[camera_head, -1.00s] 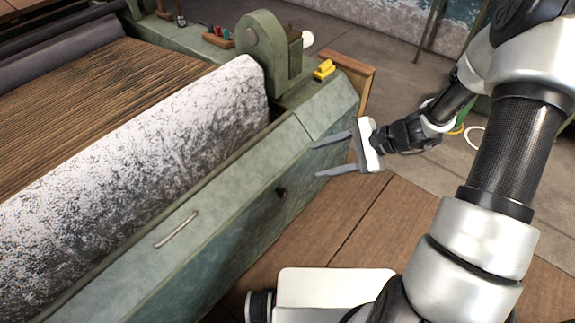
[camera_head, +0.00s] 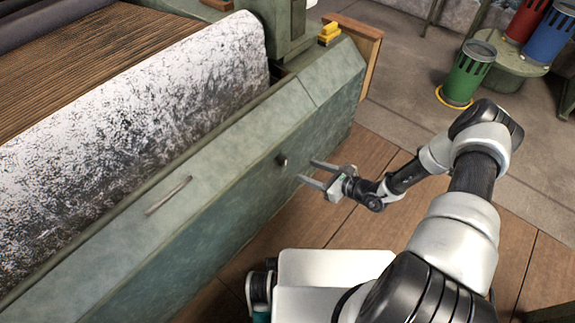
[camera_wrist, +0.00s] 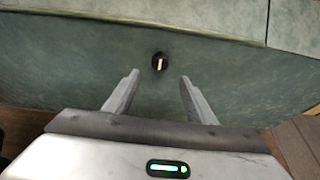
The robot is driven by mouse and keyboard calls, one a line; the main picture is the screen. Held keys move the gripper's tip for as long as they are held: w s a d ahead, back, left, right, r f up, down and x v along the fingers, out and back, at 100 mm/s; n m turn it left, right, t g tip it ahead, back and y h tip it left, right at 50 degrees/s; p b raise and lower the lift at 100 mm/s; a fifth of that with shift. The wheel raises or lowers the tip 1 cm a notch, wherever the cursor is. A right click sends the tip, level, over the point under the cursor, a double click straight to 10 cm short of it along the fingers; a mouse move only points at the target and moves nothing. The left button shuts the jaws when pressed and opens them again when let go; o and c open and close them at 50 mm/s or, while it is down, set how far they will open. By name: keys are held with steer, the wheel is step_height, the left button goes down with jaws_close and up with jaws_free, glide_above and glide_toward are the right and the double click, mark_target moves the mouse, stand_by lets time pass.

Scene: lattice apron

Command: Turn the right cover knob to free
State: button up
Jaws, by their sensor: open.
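The cover knob (camera_head: 282,160) is a small dark round knob on the front face of the green machine cover (camera_head: 215,225). In the wrist view the knob (camera_wrist: 159,62) shows a pale bar across its middle, standing nearly upright. My gripper (camera_head: 306,171) is open and empty, just right of the knob in the head view, its fingers pointing toward the panel. In the wrist view my gripper's two fingers (camera_wrist: 159,74) stand apart, with the knob between and slightly beyond their tips. I see no contact with the knob.
A metal handle (camera_head: 168,195) is on the sloped cover top, left of the knob. A white-and-black speckled roll (camera_head: 140,120) lies behind. A yellow block (camera_head: 329,33) sits on the machine's end. Green, red and blue bins (camera_head: 470,72) stand at the back right.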

mark_target(286, 163)
steer(key=b+x, duration=0.2)
steer(key=x, duration=0.8)
steer(key=shift+b, duration=0.3)
steer(key=shift+w+a+f, duration=0.15)
steer(key=shift+w+a, duration=0.3)
steer(key=c, duration=1)
steer(key=shift+c, duration=0.2)
